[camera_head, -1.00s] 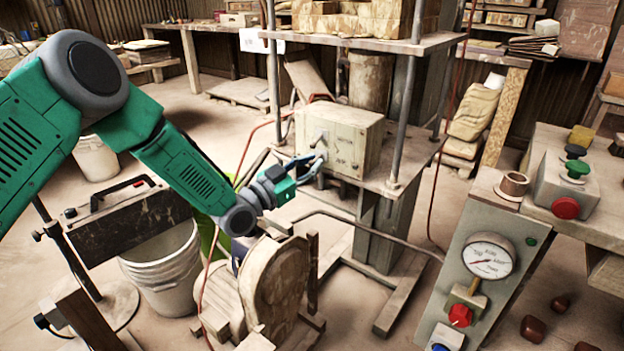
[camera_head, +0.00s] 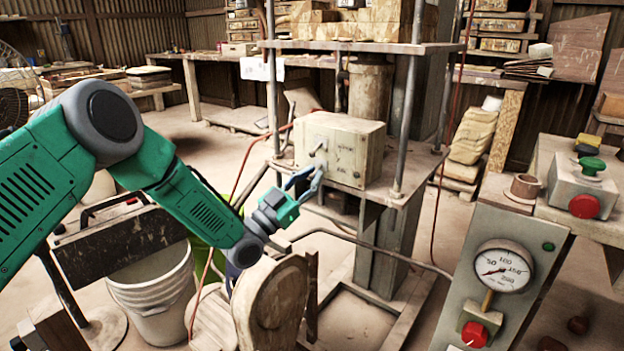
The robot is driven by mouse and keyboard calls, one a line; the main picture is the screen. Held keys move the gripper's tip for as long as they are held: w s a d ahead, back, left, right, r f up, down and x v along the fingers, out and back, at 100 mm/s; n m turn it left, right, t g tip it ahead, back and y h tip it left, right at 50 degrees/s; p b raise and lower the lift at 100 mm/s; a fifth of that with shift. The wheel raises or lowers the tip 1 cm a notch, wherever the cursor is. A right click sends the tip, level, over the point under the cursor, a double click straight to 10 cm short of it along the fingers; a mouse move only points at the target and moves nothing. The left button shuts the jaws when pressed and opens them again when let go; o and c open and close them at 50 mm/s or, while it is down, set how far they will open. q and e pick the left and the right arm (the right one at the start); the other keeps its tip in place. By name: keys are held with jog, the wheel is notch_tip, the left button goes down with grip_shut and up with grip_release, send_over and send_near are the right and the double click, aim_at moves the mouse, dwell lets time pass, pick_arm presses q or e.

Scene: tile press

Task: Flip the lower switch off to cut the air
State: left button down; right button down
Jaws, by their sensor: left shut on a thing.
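A pale, worn switch box (camera_head: 349,152) stands on the middle shelf of the press frame, with small levers on its left front face. The upper lever (camera_head: 321,144) sticks out free of the gripper. My left gripper (camera_head: 313,176), with blue-grey fingers, is at the lower part of that face. It is shut on the lower switch, whose lever is mostly hidden between the fingertips. I cannot tell the lever's exact position. My right gripper is not in view.
A grey panel at the right carries a pressure gauge (camera_head: 503,266) and a red knob (camera_head: 474,334). A box with green and red buttons (camera_head: 584,187) stands behind it.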

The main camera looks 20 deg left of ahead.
pick_arm(q)
jog(key=c, duration=1.5)
grip_release()
jog(key=shift+s+d, duration=0.1)
jog(key=shift+d, duration=0.05)
jog(key=shift+c, duration=0.2)
jog(key=v, duration=1.2)
jog(key=shift+f, duration=0.1)
